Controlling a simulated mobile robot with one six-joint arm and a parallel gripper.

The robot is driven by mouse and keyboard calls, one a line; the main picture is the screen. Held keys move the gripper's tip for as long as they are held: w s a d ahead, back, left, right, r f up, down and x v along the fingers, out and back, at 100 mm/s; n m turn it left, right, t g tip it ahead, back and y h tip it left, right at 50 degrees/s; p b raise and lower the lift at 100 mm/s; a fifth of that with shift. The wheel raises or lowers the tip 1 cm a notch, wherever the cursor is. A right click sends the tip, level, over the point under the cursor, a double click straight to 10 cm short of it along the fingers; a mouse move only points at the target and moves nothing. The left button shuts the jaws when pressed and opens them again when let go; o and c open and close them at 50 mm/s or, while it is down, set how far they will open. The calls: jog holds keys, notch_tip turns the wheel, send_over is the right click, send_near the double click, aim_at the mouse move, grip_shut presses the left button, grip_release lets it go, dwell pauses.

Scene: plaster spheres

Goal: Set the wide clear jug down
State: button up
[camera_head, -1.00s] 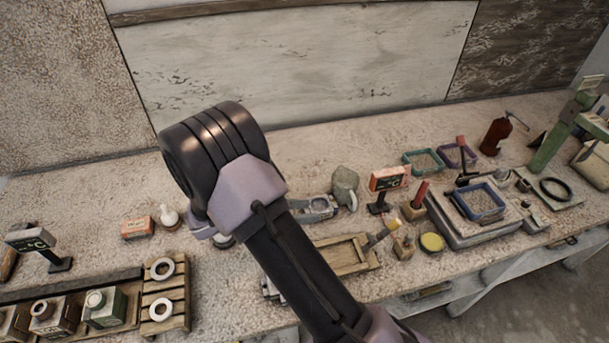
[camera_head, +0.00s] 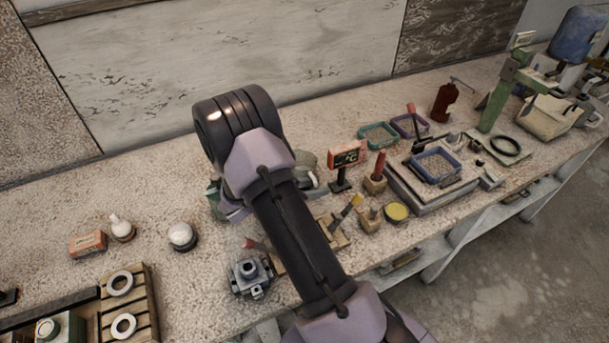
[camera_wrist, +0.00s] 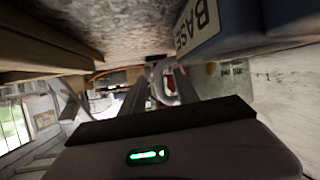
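I cannot pick out a clear jug with certainty. In the head view a grey-green rounded vessel with a pale handle (camera_head: 310,164) stands on the bench, partly hidden behind my arm. My gripper is hidden by my own arm in the head view. In the wrist view the two long grey fingers of my gripper (camera_wrist: 160,92) reach away from the camera with a space between them. A pale grey curved piece (camera_wrist: 157,72) shows at their far end. I cannot tell what it belongs to or whether the fingers hold it.
The bench (camera_head: 75,205) has bare room at the left and back. A white ball on a dark base (camera_head: 181,236), a grey metal device (camera_head: 250,275), a red sign (camera_head: 346,155) and a blue tray (camera_head: 436,165) stand around. A blue block lettered BASE (camera_wrist: 220,30) is close by.

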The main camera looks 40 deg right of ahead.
grip_shut()
dwell(1.4)
